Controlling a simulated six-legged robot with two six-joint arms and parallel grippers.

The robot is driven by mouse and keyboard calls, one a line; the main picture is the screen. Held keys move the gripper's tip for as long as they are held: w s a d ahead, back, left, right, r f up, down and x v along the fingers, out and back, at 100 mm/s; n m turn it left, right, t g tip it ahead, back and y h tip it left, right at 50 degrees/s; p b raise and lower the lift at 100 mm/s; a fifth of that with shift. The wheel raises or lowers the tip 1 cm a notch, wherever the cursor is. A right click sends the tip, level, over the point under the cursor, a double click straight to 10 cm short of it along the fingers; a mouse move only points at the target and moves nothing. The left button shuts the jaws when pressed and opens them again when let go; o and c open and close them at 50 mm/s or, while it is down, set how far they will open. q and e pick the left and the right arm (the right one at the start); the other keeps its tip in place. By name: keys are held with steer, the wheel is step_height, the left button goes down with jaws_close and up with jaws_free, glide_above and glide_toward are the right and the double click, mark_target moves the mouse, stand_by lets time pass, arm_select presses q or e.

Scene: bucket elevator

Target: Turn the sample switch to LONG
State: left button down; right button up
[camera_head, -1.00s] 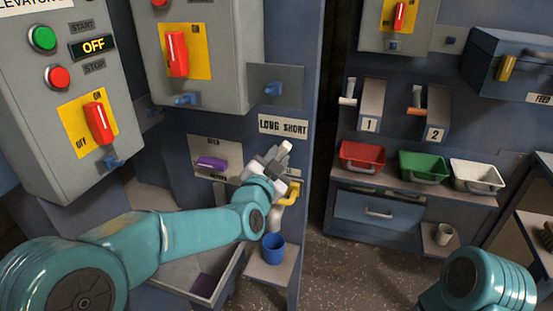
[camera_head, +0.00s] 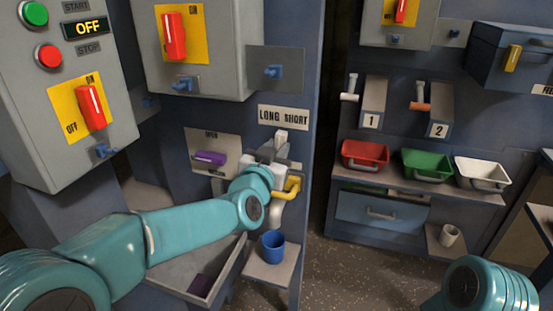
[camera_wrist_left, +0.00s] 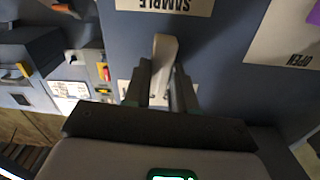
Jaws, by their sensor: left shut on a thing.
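The sample switch lever (camera_head: 281,137) is pale and stands close to upright just below the LONG SHORT label (camera_head: 283,117) in the head view. In the left wrist view the lever (camera_wrist_left: 163,55) shows between the two dark fingers of my left gripper (camera_wrist_left: 161,78), with the SAMPLE plate (camera_wrist_left: 165,5) at the top edge. My left gripper (camera_head: 273,154) is shut on the lever and hides its base in the head view. My right gripper is out of view; only part of my right arm shows at the lower right.
A yellow handle (camera_head: 287,188) with a pale spout sits just below my left gripper, above a blue cup (camera_head: 273,246) on a small shelf. A purple handle (camera_head: 209,158) is to the left. Red, green and white bins stand on the right.

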arm_select(q)
steer(key=n+b, duration=0.3)
steer(key=n, duration=0.1)
steer(key=shift+f, duration=0.15)
steer(key=shift+n+b, duration=0.85)
steer(key=shift+n, duration=1.35)
steer(key=c, duration=0.9)
jaws_free()
steer(key=shift+a, duration=0.1)
steer(key=v, duration=1.6)
steer(key=shift+s, duration=0.15)
